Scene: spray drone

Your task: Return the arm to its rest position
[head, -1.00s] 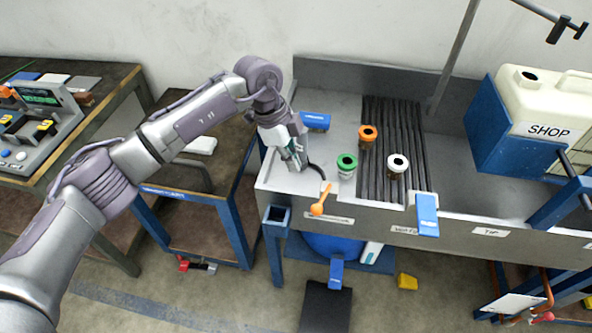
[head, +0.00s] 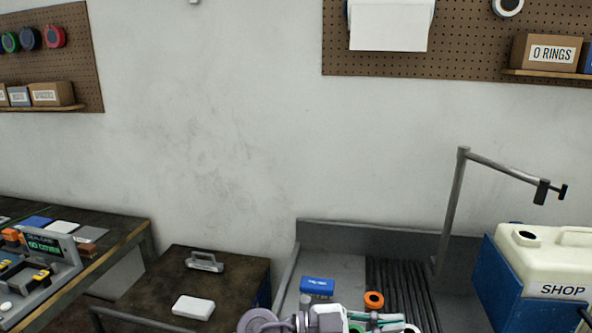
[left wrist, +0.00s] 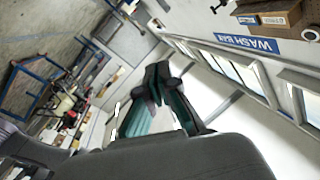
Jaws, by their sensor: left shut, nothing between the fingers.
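My left gripper (head: 392,317) is at the bottom edge of the head view, partly cut off, in front of the sink unit in the picture. In the left wrist view its two dark and teal fingers (left wrist: 158,82) are together at the tips with nothing between them. The rest of my left arm is mostly below the head view. My right gripper is not in view.
The orange-ringed bottle (head: 374,299) and a blue box (head: 317,286) stand on the sink unit (head: 340,265). A metal post (head: 452,200) and the SHOP jug (head: 545,262) stand right. A cart (head: 235,285) and workbench (head: 120,232) are left.

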